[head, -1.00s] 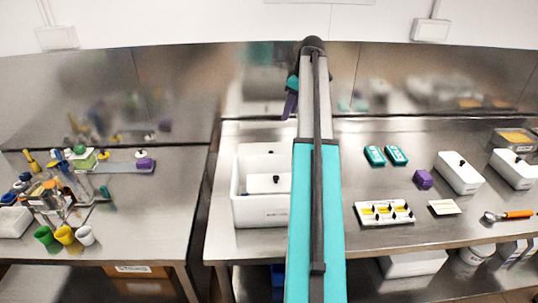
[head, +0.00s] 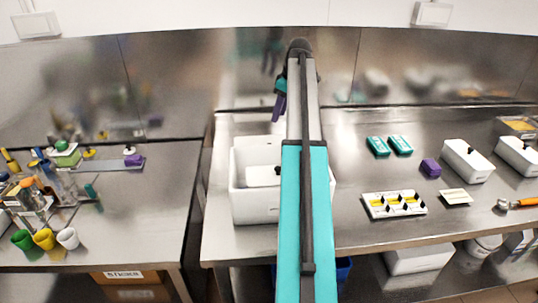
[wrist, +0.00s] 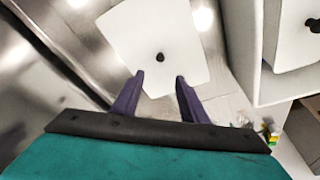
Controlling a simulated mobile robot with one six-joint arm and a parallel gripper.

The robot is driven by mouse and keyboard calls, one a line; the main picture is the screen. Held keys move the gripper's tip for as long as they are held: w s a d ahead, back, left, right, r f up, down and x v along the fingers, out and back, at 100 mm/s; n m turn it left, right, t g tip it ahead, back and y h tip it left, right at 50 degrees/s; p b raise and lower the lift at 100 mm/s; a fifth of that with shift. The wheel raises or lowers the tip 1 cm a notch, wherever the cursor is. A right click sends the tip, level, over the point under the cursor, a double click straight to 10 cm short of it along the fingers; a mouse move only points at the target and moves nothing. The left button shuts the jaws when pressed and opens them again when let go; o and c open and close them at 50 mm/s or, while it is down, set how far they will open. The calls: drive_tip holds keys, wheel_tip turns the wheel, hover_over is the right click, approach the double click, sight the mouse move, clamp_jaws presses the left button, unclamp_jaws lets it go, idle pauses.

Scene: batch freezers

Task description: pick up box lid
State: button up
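A white box lid (wrist: 155,30) with a black knob (wrist: 160,57) shows in the wrist view, beyond my fingertips. My gripper (wrist: 161,77) is open, its two purple fingers apart on either side of the line to the knob, with nothing between them. In the head view my gripper (head: 279,105) hangs above the area behind the white bin (head: 255,208), partly hidden by my arm. The bin wall also shows at the right of the wrist view (wrist: 243,45). Another white piece with a black knob (head: 278,172) sits inside the bin.
White lidded boxes (head: 466,163), teal boxes (head: 400,145), a purple block (head: 430,168) and a tray with yellow strips (head: 395,204) stand right of my arm. A cluttered bench (head: 150,210) is at left, across a gap.

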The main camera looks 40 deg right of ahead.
drive_tip(key=shift+f, duration=0.5)
drive_tip(key=shift+p+x, duration=0.4)
drive_tip(key=shift+x, duration=3.9)
drive_tip(key=shift+p+x, duration=0.7)
drive_tip(key=shift+x, duration=1.85)
drive_tip(key=shift+a, duration=0.1)
clamp_jaws()
drive_tip(key=shift+r, duration=0.1)
